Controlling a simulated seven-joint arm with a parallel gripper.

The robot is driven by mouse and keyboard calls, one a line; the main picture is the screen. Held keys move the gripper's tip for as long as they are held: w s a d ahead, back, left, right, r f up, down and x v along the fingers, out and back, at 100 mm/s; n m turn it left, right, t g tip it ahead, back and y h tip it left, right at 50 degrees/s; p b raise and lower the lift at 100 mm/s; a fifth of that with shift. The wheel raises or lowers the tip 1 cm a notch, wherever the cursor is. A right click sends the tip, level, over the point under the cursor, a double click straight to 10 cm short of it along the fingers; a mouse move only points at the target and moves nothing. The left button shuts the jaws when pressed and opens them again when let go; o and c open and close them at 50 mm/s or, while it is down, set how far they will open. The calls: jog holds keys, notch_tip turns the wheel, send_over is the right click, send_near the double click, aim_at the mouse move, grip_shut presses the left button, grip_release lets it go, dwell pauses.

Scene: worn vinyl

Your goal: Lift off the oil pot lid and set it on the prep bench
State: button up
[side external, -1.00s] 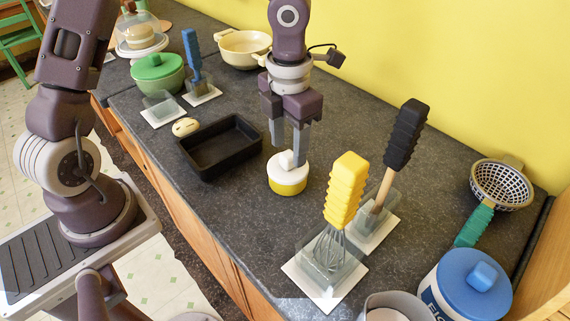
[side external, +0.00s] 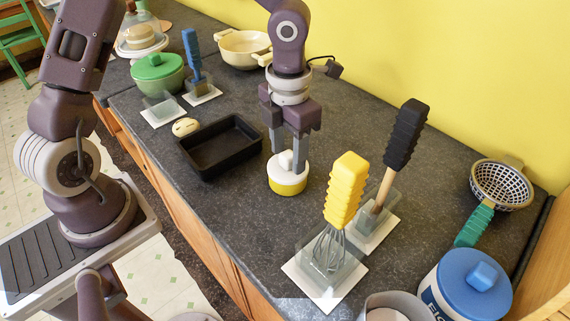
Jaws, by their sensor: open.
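A small round yellow pot (side external: 288,188) stands upright on the dark speckled bench (side external: 235,215). A white lid (side external: 279,172) with a white knob (side external: 287,159) sits on it; I take this to be the oil pot and its lid. My gripper (side external: 287,163) points down over the lid. Its jaws are open, with one grey finger on either side of the knob. The fingers partly hide the knob and the lid's far side, and I cannot tell whether they touch it.
A black tray (side external: 207,171) lies to the left. A yellow-handled whisk (side external: 347,190) and a black-handled tool (side external: 404,135) stand in holders to the right. A blue-lidded canister (side external: 463,295) is at front right, a green-lidded pot (side external: 159,78) at back left. Bare bench lies before the pot.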

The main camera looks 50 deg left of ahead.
aim_at(288, 154)
grip_shut()
jog(key=shift+r, duration=0.4)
dwell(0.5)
jog(key=shift+r, duration=2)
jog(key=s+f, duration=0.2)
jog(key=s, duration=1)
jog(key=shift+s+d, duration=0.2)
jog(key=shift+s, duration=0.15)
jog(key=shift+f, duration=0.1)
